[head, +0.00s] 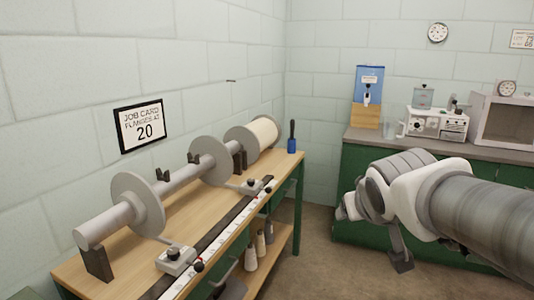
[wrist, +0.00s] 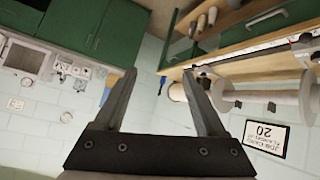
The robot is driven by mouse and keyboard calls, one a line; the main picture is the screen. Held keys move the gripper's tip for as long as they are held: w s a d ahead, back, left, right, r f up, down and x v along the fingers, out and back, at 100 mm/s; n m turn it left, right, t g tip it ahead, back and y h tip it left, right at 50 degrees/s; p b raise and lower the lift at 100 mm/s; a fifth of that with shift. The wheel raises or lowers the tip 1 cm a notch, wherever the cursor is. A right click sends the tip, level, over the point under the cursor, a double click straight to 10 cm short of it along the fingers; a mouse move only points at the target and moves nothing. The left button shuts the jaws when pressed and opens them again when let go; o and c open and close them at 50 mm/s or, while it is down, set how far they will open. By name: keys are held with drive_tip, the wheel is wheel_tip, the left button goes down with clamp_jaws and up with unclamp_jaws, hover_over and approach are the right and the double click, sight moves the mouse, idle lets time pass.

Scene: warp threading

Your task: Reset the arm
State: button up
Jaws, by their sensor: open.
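My gripper (wrist: 160,76) shows in the wrist view with its two dark fingers apart and nothing between them. The wrist picture is turned over, with the bench at its upper right and the counter at its upper left. In the head view my arm reaches in from the right, in front of the green cabinets. Its end is clear of the wooden bench (head: 188,206); the fingers are hard to make out there. A grey beam (head: 182,180) with round flanges rests on supports on the bench, apart from my gripper.
A white scale rail (head: 214,250) with two small grey blocks runs along the bench front. A job card reading 20 (head: 141,125) hangs on the wall. A blue brush holder (head: 292,145) stands at the bench end. The counter (head: 376,140) holds a blue dispenser (head: 368,88) and machines.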

drive_tip(key=s+a+f+m+g+y, duration=0.15)
drive_tip(key=s+f+g, duration=0.4)
drive_tip(key=s, duration=1.05)
wheel_tip(320, 180, up, 15)
drive_tip(key=a+t+p, duration=0.1)
drive_tip(key=p, duration=1.6)
drive_tip(key=shift+s+a, duration=0.15)
drive_tip(key=shift+s, duration=0.25)
